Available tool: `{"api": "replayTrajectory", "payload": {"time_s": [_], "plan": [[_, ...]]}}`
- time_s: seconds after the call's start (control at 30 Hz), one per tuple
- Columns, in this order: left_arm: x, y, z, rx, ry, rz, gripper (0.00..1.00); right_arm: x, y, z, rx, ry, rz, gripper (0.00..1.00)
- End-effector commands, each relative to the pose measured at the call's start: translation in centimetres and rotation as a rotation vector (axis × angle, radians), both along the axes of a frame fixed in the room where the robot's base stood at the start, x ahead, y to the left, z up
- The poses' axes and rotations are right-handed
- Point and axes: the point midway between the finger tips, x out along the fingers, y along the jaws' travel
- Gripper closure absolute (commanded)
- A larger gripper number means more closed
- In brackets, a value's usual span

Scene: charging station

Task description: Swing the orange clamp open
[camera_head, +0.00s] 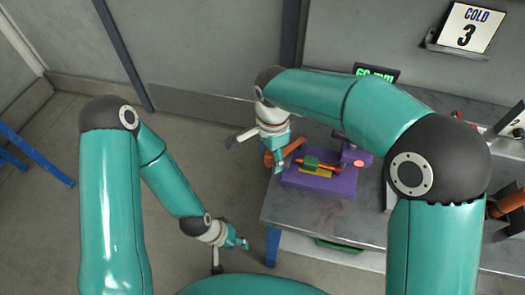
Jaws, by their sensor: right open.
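A purple fixture (335,187) sits near the left edge of the metal bench top. A raised orange piece, seemingly the orange clamp (293,149), slants up at the fixture's left end. My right gripper (279,164) is open right beside it and partly covers it; I cannot tell whether they touch. A green block (311,162) and a yellow piece (316,173) lie on the fixture, with a thin orange-red bar beside them. My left gripper (243,243) hangs low, left of the bench and away from the fixture; its fingers are too small to read.
The grey bench top (310,215) is clear in front of the fixture. A red button (358,163) sits at the fixture's right end. My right arm hides much of the bench's right side.

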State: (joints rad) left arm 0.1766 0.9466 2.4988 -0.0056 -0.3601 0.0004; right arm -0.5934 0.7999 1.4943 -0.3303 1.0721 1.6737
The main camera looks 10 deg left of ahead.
Motion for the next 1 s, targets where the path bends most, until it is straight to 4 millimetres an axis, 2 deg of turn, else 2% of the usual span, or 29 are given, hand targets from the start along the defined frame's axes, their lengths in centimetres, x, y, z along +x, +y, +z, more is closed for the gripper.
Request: {"api": "replayTrajectory", "payload": {"time_s": [0.13, 0.27, 0.7, 0.83, 1.0], "plan": [[0.0, 0.0, 0.1, 0.000, 0.000, 0.000, 0.60, 0.0, 0.1, 0.5, 0.001, -0.001, 0.000, 0.45], [0.0, 0.0, 0.1, 0.000, 0.000, 0.000, 0.60, 0.1, 0.1, 1.9, 0.001, -0.003, 0.001, 0.45], [0.0, 0.0, 0.0, 0.000, 0.000, 0.000, 0.60, 0.3, 0.1, 10.0, 0.001, -0.003, 0.002, 0.45], [0.0, 0.0, 0.0, 0.000, 0.000, 0.000, 0.60, 0.3, 0.1, 11.4, 0.001, -0.002, 0.001, 0.45], [0.0, 0.0, 0.0, 0.000, 0.000, 0.000, 0.60, 0.2, 0.1, 11.9, -0.001, 0.001, 0.001, 0.45]]}}
